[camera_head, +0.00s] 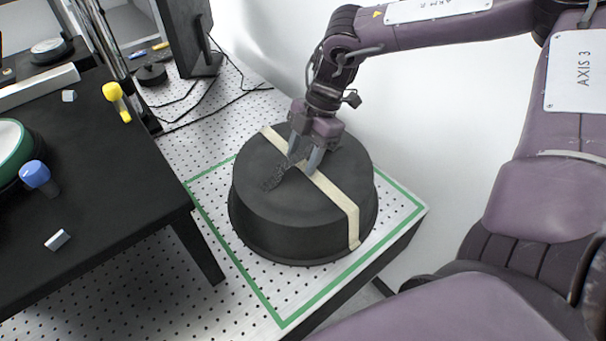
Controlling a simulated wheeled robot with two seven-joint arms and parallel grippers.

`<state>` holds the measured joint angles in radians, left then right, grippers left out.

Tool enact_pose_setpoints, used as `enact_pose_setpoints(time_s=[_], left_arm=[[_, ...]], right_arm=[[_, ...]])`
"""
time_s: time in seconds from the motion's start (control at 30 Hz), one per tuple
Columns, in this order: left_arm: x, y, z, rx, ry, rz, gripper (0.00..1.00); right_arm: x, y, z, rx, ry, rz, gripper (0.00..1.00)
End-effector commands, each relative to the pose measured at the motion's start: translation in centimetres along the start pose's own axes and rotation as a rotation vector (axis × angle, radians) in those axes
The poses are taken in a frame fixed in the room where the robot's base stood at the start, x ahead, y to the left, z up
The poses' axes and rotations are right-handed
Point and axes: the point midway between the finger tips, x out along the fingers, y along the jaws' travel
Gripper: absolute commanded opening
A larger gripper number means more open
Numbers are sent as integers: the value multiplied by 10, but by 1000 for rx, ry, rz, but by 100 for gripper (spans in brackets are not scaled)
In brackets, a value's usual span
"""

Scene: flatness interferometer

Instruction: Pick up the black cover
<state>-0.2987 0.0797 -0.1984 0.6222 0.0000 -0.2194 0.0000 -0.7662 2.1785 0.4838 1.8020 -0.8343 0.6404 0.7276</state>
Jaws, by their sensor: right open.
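The black cover (285,222) is a wide round drum with a flared bottom rim and a cream strap (335,195) across its top and down its side. It stands upright on the perforated table inside a green outline. My right gripper (302,168) points down at the middle of the cover's top, its grey fingers open at the strap. I cannot tell whether the fingers touch the strap or stand around it. My left gripper is not in view.
A raised black platform (105,190) with a leg stands close on the left, holding a blue knob (38,176), a yellow knob (116,98) and small blocks. A monitor (187,35) and cables are behind. A white wall rises to the right. The perforated table (232,290) is bare in front.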

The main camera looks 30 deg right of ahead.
Motion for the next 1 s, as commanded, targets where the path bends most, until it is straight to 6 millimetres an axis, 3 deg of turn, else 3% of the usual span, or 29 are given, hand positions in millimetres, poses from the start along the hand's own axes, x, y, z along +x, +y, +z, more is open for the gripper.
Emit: enact_pose_setpoints(time_s=[0.27,0.63,1.0], left_arm=[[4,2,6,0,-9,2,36],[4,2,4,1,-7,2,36],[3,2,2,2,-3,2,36]], right_arm=[[2,0,1,0,-1,0,47],[1,0,1,0,-1,0,1],[0,0,0,-1,0,1,0]])
